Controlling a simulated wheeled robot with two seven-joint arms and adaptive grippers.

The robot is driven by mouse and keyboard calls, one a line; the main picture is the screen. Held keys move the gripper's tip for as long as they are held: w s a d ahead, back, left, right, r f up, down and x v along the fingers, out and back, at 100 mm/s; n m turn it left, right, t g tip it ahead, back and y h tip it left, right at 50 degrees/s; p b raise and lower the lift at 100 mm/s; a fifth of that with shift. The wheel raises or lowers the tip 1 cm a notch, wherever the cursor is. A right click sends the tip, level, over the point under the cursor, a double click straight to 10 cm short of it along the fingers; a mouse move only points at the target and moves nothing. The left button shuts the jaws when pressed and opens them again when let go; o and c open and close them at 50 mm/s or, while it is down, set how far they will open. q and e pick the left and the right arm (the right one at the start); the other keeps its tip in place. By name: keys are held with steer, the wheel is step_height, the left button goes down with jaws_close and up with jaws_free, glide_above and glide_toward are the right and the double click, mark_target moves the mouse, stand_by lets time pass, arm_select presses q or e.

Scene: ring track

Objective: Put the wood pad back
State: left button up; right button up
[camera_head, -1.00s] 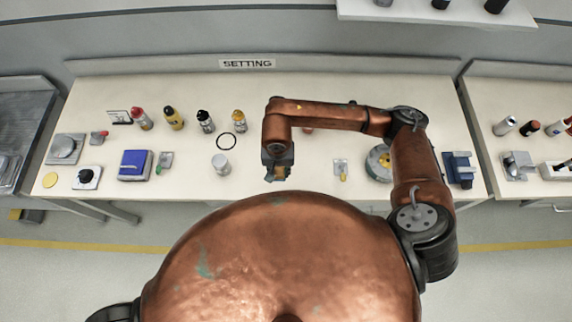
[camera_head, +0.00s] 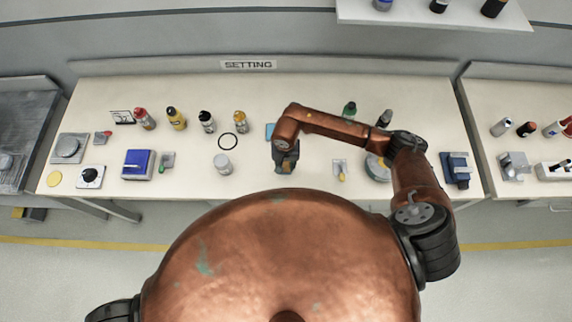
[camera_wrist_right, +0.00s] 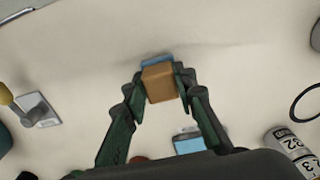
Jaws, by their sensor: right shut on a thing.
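The wood pad (camera_wrist_right: 159,83) is a brown block between the fingertips of my right gripper (camera_wrist_right: 160,82) in the right wrist view. The gripper is shut on it. A blue edge (camera_wrist_right: 157,59) shows right behind the block; I cannot tell whether it belongs to the pad or lies under it. In the head view, my right gripper (camera_head: 285,165) is over the front middle of the bench (camera_head: 300,95), and the pad is mostly hidden. My left gripper is not in view.
A light-blue flat piece (camera_head: 270,131) lies behind the gripper. A black ring (camera_head: 227,141), a white-topped jar (camera_head: 222,163) and several bottles stand to the left. A small grey plate with a yellow part (camera_head: 341,170) and a round yellow-grey item (camera_head: 377,166) are to the right.

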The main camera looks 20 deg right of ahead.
mark_target(286, 166)
steer(key=shift+f, duration=0.1)
steer(key=o, duration=0.6)
steer(key=shift+f+b, duration=0.1)
steer(key=shift+b, duration=0.2)
steer(key=shift+c, duration=0.2)
steer(key=o, duration=0.5)
steer(key=shift+c, duration=0.2)
steer(key=shift+r, duration=0.2)
steer(key=shift+r+p, duration=0.25)
steer(key=shift+p, duration=0.05)
step_height(286, 166, up, 12)
steer(key=b, duration=0.1)
steer(key=shift+f+b, duration=0.2)
steer(key=shift+b, duration=0.2)
steer(key=shift+s, duration=0.1)
